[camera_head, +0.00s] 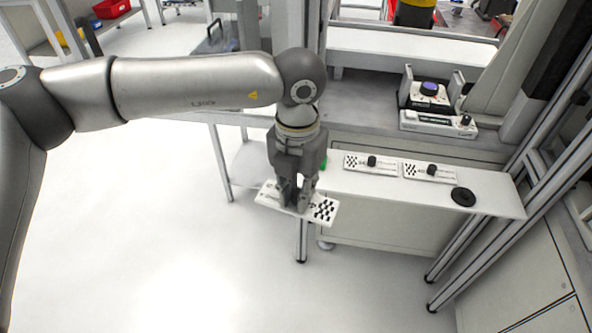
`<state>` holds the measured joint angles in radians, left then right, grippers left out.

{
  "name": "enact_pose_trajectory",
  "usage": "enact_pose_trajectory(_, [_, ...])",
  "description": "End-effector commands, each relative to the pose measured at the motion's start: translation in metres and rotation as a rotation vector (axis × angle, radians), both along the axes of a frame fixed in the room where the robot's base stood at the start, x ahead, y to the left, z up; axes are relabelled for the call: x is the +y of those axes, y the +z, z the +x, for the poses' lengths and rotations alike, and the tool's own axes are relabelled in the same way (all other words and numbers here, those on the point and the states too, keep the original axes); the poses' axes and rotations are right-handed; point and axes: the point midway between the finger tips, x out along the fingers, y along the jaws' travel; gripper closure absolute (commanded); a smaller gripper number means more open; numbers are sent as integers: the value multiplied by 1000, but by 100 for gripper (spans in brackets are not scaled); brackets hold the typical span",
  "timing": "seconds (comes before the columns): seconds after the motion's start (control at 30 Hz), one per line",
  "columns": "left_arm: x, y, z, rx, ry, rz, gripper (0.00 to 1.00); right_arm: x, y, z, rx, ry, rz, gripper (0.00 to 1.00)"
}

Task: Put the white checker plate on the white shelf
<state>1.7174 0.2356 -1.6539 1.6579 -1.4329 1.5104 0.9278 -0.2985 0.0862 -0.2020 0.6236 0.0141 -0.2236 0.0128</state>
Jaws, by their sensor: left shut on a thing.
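My left gripper (295,205) points down and is shut on a white checker plate (322,211) with a black checker pattern at its right end. The plate is held in the air, tilted in the picture, in front of the left end of the white shelf (490,191). The gripper hides the middle of the plate. On the shelf lie two similar checker plates, one in the middle (371,164) and one to its right (430,171), each with a black knob. My right gripper is out of view.
A round black disc (463,196) lies on the shelf near its right end. A grey worktable (360,101) stands behind, with a white device (438,123) on it. Metal posts rise at the right. Open floor lies left and in front.

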Motion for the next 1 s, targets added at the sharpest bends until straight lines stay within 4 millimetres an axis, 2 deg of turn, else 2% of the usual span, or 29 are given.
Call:
enact_pose_trajectory(0.23, [1,0,0,-1,-13,0,100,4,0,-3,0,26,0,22])
enact_pose_trajectory(0.37, [9,0,2,-1,-87,0,100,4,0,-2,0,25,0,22])
enact_pose_trajectory(1.0, [88,-1,2,-3,-985,9,100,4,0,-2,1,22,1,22])
